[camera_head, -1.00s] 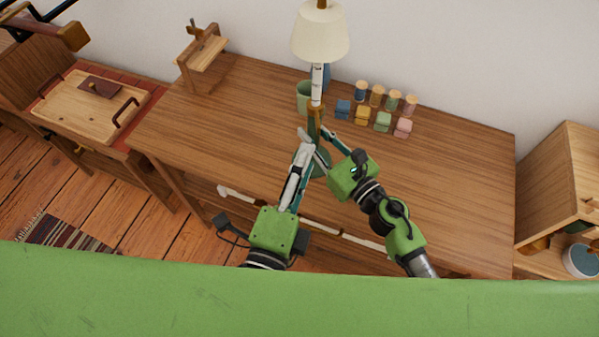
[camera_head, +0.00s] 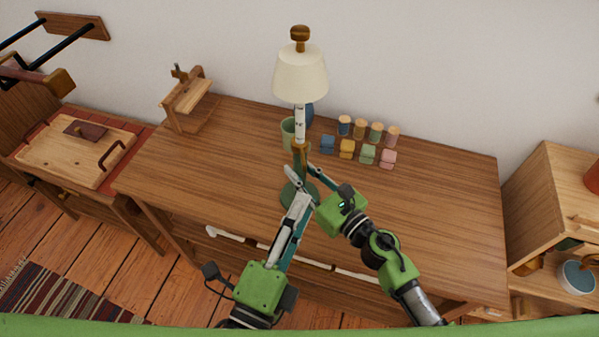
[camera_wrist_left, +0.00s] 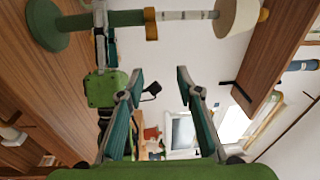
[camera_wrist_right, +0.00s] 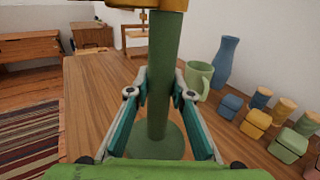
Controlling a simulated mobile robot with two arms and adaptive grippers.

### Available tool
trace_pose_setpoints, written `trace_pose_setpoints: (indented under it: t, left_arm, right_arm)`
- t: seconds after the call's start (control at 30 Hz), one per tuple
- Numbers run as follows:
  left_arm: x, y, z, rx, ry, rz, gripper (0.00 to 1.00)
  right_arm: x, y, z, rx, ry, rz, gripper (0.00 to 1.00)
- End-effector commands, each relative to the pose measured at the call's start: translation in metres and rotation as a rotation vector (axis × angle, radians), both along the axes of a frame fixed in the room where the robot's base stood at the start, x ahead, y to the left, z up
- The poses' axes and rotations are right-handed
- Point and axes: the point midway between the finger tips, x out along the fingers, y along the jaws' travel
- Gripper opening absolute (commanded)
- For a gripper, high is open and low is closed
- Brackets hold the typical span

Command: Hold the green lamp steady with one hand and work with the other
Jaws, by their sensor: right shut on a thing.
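The green lamp stands upright on the wooden desk, with a cream shade (camera_head: 300,78), a white speckled upper stem (camera_head: 299,124), a brass-coloured collar (camera_head: 299,157) and a round green foot (camera_head: 288,196). My right gripper (camera_wrist_right: 160,85) is shut around the green lower post (camera_wrist_right: 164,60), below the collar. My left gripper (camera_wrist_left: 160,74) is open, with nothing between its fingers. In the head view it is in front of the lower post and partly covers it. In the left wrist view the lamp lies sideways across the top, beyond the fingertips.
A green mug (camera_wrist_right: 199,78) and blue vase (camera_wrist_right: 226,60) stand close behind the lamp. Several small coloured blocks and jars (camera_head: 368,154) sit to the right. A wooden stand (camera_head: 187,98) is at the back left. The desk's right side (camera_head: 450,210) is clear.

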Motion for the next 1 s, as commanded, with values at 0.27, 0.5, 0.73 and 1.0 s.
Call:
trace_pose_setpoints:
  t: [0.27,0.5,0.73,1.0]
  left_arm:
    - [-0.005,-0.012,-0.004,-0.037,-0.066,-0.268,0.33]
    - [0.002,0.003,-0.013,-0.026,-0.062,-0.449,0.33]
    - [0.023,0.038,-0.017,0.017,-0.026,-0.570,0.33]
    - [0.051,0.081,-0.009,0.065,0.022,-0.627,0.33]
  right_arm:
    - [0.000,0.000,0.001,0.001,-0.001,0.000,0.00]
    - [0.000,0.000,0.001,0.001,-0.001,0.000,0.00]
    - [0.000,0.000,0.001,0.001,-0.001,0.000,0.00]
    - [0.000,0.000,0.001,0.001,-0.001,0.000,0.00]
